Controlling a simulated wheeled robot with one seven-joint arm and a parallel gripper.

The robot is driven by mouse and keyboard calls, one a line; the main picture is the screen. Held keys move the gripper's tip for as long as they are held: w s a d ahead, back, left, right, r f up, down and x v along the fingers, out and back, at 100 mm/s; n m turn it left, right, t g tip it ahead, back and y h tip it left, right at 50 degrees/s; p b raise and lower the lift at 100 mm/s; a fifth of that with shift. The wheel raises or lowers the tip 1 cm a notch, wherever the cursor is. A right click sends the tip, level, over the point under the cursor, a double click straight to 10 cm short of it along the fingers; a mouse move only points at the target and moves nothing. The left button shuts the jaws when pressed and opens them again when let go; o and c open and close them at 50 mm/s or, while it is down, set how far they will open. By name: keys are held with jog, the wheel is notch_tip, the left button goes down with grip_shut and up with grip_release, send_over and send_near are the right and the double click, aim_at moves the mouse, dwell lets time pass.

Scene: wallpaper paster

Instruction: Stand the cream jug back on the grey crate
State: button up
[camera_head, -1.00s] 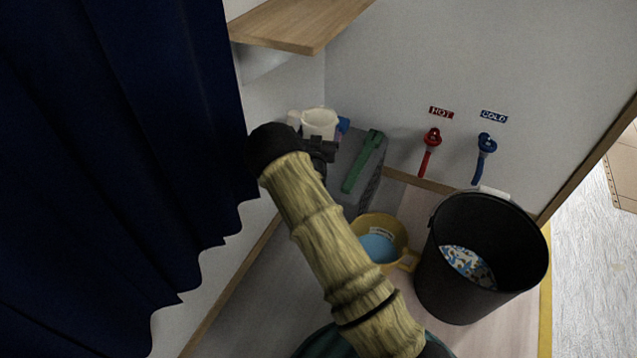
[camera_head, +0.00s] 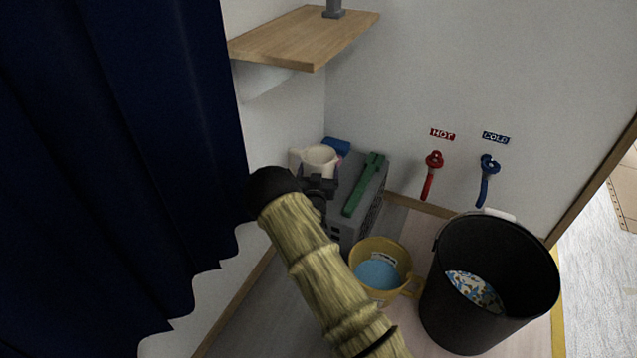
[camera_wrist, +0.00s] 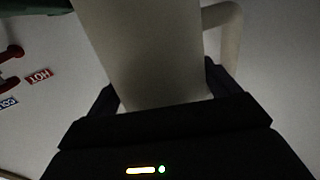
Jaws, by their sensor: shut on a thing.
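The cream jug (camera_head: 318,158) is in my gripper (camera_head: 318,184), at the back left of the grey crate (camera_head: 350,225) in the head view. Its open mouth faces up and it looks roughly upright. In the wrist view the jug's pale wall (camera_wrist: 145,50) fills the space between my dark fingers (camera_wrist: 160,105), with its handle (camera_wrist: 228,30) to the right. My gripper is shut on the jug. My gripper and arm hide the jug's lower part and the crate's left side, so I cannot tell whether its base touches the crate.
A green long-handled tool (camera_head: 363,188) lies on the crate's right side, and a blue object (camera_head: 337,146) is behind the jug. A yellow bucket (camera_head: 393,252) and black bucket (camera_head: 480,320) stand to the right. A wooden shelf (camera_head: 300,38) is above; a navy curtain (camera_head: 120,150) hangs left.

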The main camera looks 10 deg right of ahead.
notch_tip(320, 180, down, 4)
jog(key=b, duration=0.2)
jog(key=shift+b, duration=0.3)
jog(key=shift+r, duration=0.15)
jog(key=o, duration=1.3)
jog(key=shift+o, duration=0.2)
